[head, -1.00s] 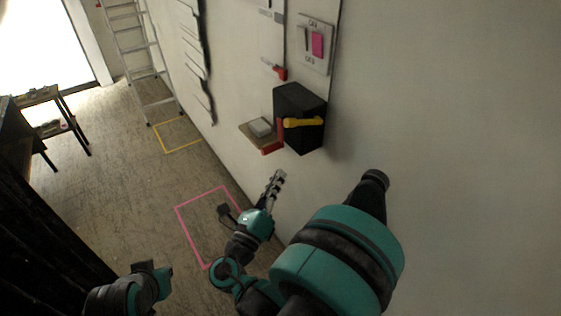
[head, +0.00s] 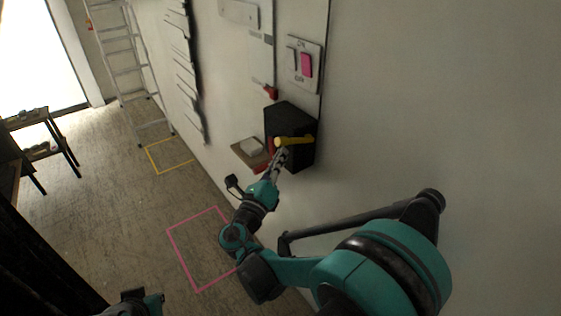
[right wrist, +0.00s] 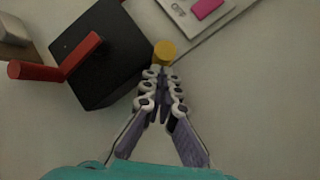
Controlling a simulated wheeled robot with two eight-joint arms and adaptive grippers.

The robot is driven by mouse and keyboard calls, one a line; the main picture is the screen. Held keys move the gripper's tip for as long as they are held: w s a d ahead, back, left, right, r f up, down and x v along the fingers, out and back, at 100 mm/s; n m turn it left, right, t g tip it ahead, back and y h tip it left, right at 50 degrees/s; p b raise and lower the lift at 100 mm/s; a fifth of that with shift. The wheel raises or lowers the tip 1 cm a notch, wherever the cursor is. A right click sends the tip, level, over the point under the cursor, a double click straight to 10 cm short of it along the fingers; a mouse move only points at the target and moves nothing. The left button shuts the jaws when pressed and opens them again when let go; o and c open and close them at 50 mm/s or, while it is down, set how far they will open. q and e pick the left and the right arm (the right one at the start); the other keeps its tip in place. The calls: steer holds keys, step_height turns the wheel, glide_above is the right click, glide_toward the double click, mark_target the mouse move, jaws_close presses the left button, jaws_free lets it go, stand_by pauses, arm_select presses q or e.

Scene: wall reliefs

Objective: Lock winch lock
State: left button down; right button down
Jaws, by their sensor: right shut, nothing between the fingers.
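The black box (head: 290,125) is fixed to the wall, with a yellow lever (head: 297,141) across its front and a red lever (right wrist: 62,66) that shows clearly in the right wrist view. I take this box to be the winch; I cannot tell which lever is the lock. My right gripper (head: 281,154) is shut and empty, its fingertips right by the left end of the yellow lever. In the right wrist view the fingertips (right wrist: 162,72) are just below the round yellow end (right wrist: 164,52); I cannot tell whether they touch.
A small wooden shelf (head: 240,154) with a pale block (head: 251,146) juts out left of the box. A switch panel with a pink plate (head: 306,64) is above. A ladder (head: 122,65) leans farther back. The wall right of the box is bare.

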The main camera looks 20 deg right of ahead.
steer(key=shift+r+m+g+p, duration=0.45)
steer(key=shift+r+p, duration=0.45)
steer(key=shift+p, duration=0.5)
steer(key=w+d+r+m+g+y+p, duration=0.2)
steer(key=d+r+g+y+p, duration=0.3)
steer(key=r+p, duration=0.4)
steer(key=d+m+y+p, duration=0.1)
steer(key=d+p, duration=0.1)
steer(key=p, duration=0.5)
steer(key=shift+w+d+m+p, duration=0.2)
steer(key=shift+w+m+p, duration=0.1)
steer(key=shift+w+m, duration=0.05)
steer(key=shift+r+p, duration=0.6)
steer(key=shift+r, duration=0.2)
